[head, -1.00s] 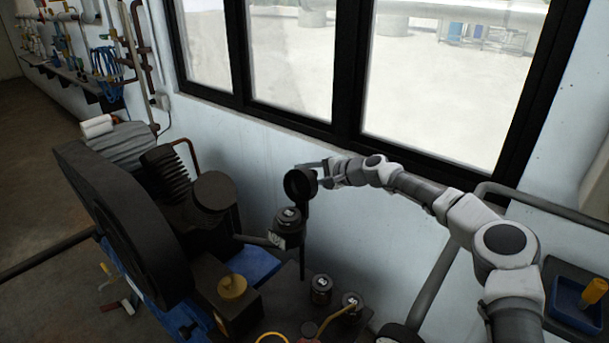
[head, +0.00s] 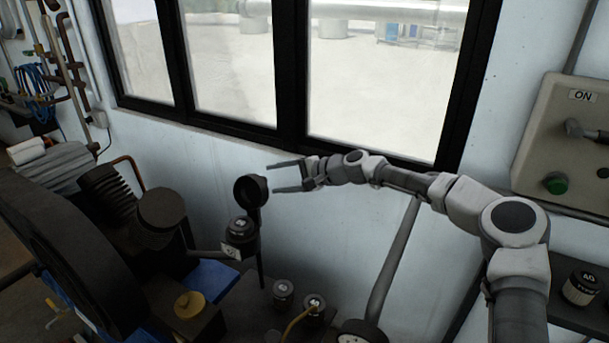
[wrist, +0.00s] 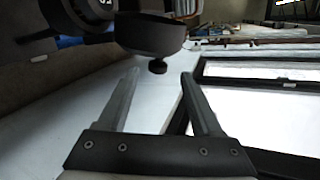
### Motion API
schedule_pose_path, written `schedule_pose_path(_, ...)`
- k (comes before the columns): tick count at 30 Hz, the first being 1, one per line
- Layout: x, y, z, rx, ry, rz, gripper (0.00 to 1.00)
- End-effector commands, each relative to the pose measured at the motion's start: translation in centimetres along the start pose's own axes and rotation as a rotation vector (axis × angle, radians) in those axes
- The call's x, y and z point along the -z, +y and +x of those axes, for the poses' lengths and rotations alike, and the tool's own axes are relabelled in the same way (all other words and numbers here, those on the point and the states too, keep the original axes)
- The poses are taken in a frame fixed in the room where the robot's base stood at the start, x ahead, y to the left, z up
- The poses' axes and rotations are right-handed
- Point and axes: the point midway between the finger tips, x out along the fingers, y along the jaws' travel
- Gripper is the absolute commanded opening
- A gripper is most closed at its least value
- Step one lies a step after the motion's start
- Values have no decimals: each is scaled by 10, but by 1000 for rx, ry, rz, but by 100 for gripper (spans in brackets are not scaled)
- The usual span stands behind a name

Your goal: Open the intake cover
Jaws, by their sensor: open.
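The intake cover (head: 244,190) is a dark round cap. It stands tilted up on edge above a dark cylinder (head: 240,232) on the machine, its hollow face turned toward the head camera. My gripper (head: 273,177) is open and empty, just right of the cover, its fingers pointing left. In the wrist view the dark bowl-shaped back of the cover (wrist: 150,36) is beyond the fingertips. A small black knob (wrist: 158,66) on it lies close to the gap between the fingers. I see no finger touching the cover.
A large dark wheel (head: 65,260) and a ribbed motor housing (head: 65,168) are at left. The wall and framed windows (head: 385,75) run behind my arm. A control box (head: 560,140) with a green button is at right. Small labelled canisters (head: 283,292) stand below the cover.

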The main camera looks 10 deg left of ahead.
Motion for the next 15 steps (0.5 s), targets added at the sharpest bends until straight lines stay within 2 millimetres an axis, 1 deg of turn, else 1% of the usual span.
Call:
schedule_pose_path(1, 1, 0, -13, 1, 3, 0, 67)
schedule_pose_path(6, 1, 0, -49, 0, 3, -1, 67)
schedule_pose_path(9, 1, 0, -65, 1, 2, 1, 67)
schedule_pose_path(12, 0, 0, -76, 0, 1, 0, 67)
schedule_pose_path(15, 0, -1, -83, 1, 0, -1, 67)
